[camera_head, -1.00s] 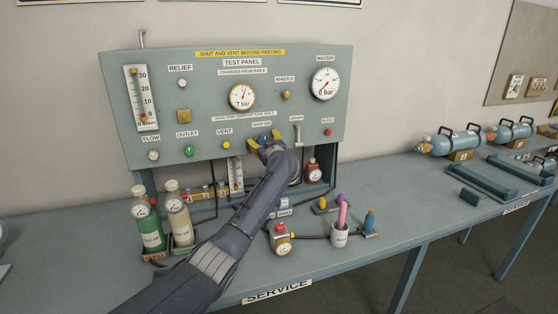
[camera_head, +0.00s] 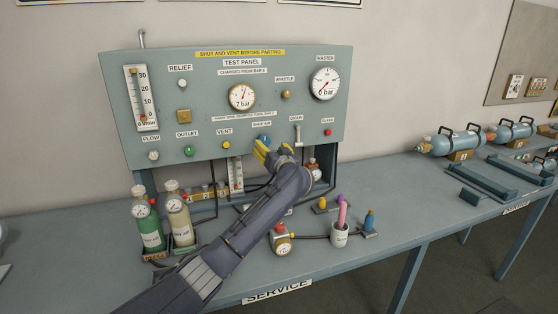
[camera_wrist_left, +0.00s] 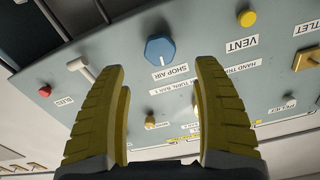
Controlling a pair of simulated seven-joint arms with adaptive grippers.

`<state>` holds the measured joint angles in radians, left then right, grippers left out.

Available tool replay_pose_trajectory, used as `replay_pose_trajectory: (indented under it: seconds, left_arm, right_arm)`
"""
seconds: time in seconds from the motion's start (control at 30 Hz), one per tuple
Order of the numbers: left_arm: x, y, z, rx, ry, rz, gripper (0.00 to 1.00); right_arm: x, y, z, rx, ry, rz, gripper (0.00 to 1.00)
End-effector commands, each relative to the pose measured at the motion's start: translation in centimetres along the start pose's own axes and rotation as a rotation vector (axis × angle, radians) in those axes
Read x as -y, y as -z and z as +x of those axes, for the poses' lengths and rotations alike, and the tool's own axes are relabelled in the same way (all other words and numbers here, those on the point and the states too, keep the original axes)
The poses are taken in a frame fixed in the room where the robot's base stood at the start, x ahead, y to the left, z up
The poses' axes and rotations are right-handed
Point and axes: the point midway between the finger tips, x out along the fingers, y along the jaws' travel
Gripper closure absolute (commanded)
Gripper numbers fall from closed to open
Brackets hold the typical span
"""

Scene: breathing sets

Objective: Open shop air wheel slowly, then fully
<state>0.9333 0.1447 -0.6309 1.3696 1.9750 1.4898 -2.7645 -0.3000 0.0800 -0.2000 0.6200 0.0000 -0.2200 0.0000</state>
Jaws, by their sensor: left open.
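The blue shop air wheel (camera_wrist_left: 160,48) shows whole in the left wrist view, on the grey-green test panel above its upside-down SHOP AIR label. In the head view the wheel (camera_head: 263,138) is a small blue shape just above my gripper, partly hidden by it. My left gripper (camera_head: 259,150) has yellow fingers and is just below the wheel in the head view. In the wrist view the open fingers (camera_wrist_left: 162,85) are apart with nothing between their pads, and the wheel lies beyond their tips. The right gripper is not in view.
The test panel (camera_head: 215,100) carries the yellow vent knob (camera_head: 227,145), the drain lever (camera_head: 298,132) and the red bleed knob (camera_head: 328,132) near the wheel. The bench's right front is clear.

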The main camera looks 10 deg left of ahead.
Motion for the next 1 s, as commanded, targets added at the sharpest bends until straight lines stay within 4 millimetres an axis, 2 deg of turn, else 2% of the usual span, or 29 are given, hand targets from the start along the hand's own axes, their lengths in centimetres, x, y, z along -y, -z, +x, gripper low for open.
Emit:
replay_pose_trajectory:
  seconds: [0.3, 0.6, 1.0]
  left_arm:
    - [-0.1, -0.1, -5.3, 0.0, -0.002, -0.002, 0.33]
    - [0.0, -0.1, -9.0, 0.001, -0.002, -0.002, 0.33]
    - [0.0, 0.0, -9.0, -0.002, 0.0, -0.087, 0.33]
  right_arm:
    - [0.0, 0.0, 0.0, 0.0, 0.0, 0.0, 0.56]
    - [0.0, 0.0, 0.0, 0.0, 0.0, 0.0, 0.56]
    - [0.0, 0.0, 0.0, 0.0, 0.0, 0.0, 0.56]
